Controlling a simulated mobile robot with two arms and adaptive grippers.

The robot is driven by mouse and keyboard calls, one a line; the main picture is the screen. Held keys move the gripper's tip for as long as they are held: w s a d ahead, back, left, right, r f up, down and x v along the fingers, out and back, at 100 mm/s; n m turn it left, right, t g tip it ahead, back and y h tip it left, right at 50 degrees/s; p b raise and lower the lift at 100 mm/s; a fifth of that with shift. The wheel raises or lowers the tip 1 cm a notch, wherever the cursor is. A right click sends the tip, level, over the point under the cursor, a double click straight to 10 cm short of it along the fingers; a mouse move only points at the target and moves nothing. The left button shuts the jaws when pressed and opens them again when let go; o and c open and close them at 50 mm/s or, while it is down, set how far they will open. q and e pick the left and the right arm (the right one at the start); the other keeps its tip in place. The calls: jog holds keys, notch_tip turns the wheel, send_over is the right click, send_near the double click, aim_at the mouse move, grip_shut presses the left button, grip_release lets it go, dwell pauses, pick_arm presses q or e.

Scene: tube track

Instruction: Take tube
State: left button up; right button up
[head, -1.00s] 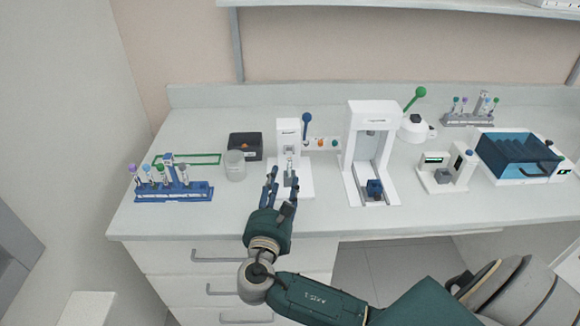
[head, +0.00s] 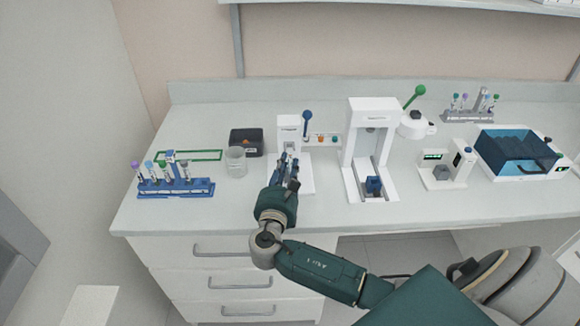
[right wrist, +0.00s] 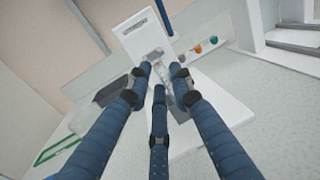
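The small white device (head: 306,179) with a blue-knobbed lever (head: 307,115) stands on the bench behind my right gripper (head: 288,158). In the right wrist view, a small clear tube (right wrist: 165,72) shows in front of this device, between the fingertips of my right gripper (right wrist: 160,74). A gap shows between the two outer fingertips, and the third finger sits just below the tube. Contact with the tube cannot be made out. In the head view my fingers cover the tube. Other tubes with coloured caps stand in the blue rack (head: 205,188) at left. My left gripper is not in view.
A clear beaker (head: 236,163) and a dark box (head: 247,141) stand left of the device. A taller white press-like device (head: 352,148) stands to its right. A grey rack (head: 470,121) and a blue-lidded box (head: 518,150) are farther right. The bench front is clear.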

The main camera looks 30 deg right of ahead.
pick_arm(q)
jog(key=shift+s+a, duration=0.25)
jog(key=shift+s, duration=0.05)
pick_arm(e)
jog(key=shift+c, duration=0.6)
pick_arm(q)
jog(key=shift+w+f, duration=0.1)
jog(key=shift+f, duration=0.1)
pick_arm(e)
notch_tip(320, 180, up, 20)
